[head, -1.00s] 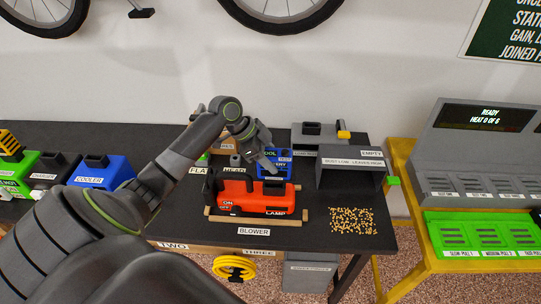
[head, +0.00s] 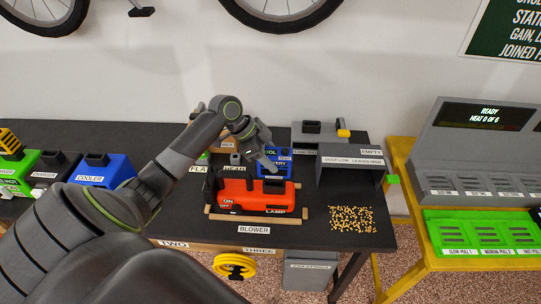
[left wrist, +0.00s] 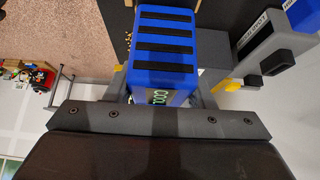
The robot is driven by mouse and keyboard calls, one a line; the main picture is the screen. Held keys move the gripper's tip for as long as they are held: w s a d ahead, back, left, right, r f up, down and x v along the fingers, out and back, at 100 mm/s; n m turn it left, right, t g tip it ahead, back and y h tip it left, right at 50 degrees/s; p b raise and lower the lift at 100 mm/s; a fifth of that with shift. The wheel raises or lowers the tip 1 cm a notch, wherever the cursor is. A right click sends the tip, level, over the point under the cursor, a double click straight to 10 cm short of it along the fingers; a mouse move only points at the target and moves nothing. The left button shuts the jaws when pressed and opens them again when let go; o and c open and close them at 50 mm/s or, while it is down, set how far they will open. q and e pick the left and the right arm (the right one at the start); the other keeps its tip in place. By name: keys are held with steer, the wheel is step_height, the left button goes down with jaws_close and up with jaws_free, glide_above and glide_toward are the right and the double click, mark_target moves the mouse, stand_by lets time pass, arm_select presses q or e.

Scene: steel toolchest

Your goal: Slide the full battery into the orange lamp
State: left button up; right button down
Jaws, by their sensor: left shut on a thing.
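The orange lamp (head: 238,193) lies on the dark bench in the head view, with "ON" and "LAMP" labels and a dark socket-like block on its right end. My left gripper (head: 268,167) is just behind and above the lamp's right half, pointing down. In the left wrist view it is shut on a blue battery (left wrist: 165,48) with black stripes and a small green display. In the head view a blue body with white labels (head: 280,160) shows by the fingertips. I cannot tell how much of it is the held battery. My right gripper is out of view.
A wooden strip (head: 225,216) edges the lamp's front, with a pile of yellow pellets (head: 352,219) to the right. A grey box (head: 350,165) stands behind right. Green and blue units (head: 103,170) stand at left.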

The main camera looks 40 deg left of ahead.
arm_select(q)
steer(key=shift+p, duration=0.35)
stand_by(0.7)
steer(key=shift+f+b, duration=1.55)
steer(key=shift+f, duration=0.75)
steer(key=o, duration=1.4)
steer(key=shift+o, duration=0.2)
steer(key=b+v, duration=0.3)
steer(key=v, duration=1.4)
steer(key=shift+r+b, duration=0.2)
steer(key=shift+b, duration=0.1)
steer(key=shift+s+a, duration=0.1)
steer(key=shift+a, duration=0.05)
